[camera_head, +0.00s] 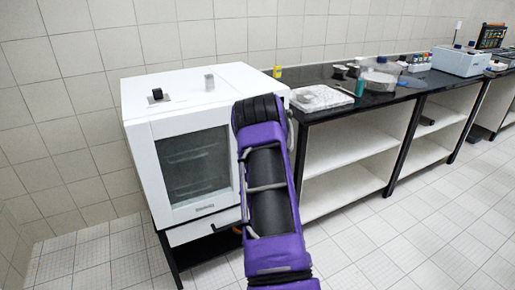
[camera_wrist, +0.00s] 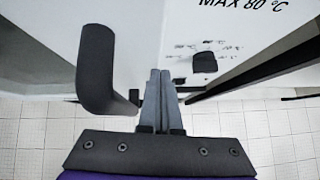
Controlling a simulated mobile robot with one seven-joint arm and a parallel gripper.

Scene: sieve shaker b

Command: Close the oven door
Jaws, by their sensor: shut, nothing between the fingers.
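The white oven (camera_head: 180,212) stands at the left in the head view. Its door, with a dark glass window (camera_head: 195,163), faces me and looks about flush with the body. My arm hides its right edge, so I cannot tell whether a small gap is left. In the wrist view, my gripper (camera_wrist: 160,75) is shut and empty, its fingers pointing at a white surface. A thick dark handle (camera_wrist: 95,70) is just left of the fingers, apart from them. A white panel marked "MAX 80 °C" (camera_wrist: 240,12) with a dark knob (camera_wrist: 204,62) is on the right. My gripper is hidden in the head view.
A black-topped bench (camera_head: 335,108) with white shelves runs right of the oven. It carries a white tray (camera_head: 320,97), a teal bottle (camera_head: 360,87) and a pale blue box (camera_head: 458,61). A tiled wall stands behind. The tiled floor (camera_head: 400,240) at right front is clear.

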